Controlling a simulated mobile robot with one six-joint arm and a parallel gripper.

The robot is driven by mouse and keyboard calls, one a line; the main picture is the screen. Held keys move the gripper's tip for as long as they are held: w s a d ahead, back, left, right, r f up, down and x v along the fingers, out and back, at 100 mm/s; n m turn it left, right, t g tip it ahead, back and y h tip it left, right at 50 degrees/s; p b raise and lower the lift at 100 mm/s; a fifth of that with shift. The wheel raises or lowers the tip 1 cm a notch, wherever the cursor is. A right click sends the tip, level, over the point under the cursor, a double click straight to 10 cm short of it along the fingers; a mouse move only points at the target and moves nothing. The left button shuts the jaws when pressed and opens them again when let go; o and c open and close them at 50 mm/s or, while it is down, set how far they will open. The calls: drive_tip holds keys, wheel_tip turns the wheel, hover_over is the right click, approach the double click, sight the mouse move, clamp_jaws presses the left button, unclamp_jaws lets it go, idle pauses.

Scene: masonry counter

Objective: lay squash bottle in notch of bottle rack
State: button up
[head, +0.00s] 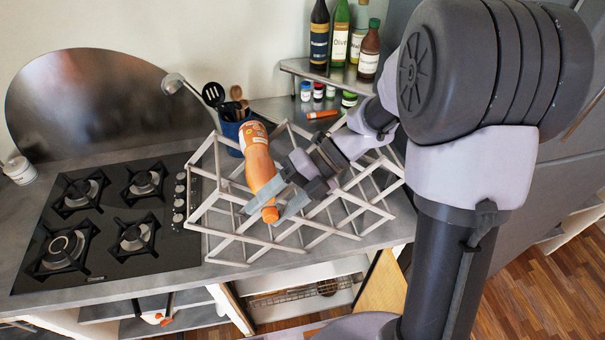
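The squash bottle (258,163) is orange with a pale label and an orange cap. It is tilted, with its cap toward the front edge of the counter and its base toward the back. The bottle rack (232,241) is a pale lattice of crossed bars on the counter, and the bottle is over its left half. I cannot tell whether the bottle touches a notch. My gripper (268,207) comes in from the right, with its fingers on either side of the bottle's neck near the cap, and appears shut on it. The fingers hide part of the neck.
A black gas hob (105,222) lies left of the rack. A blue utensil pot (231,130) stands behind the rack. Several bottles (340,33) stand on a raised shelf at the back, with small jars (318,91) below. An orange item (323,114) lies near them.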

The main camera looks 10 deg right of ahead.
drive_tip(key=p+v, duration=0.4)
drive_tip(key=v, duration=1.3)
drive_tip(key=shift+r, duration=0.15)
drive_tip(key=shift+s, duration=0.1)
drive_tip(key=p+v, duration=0.8)
drive_tip(key=p, duration=0.1)
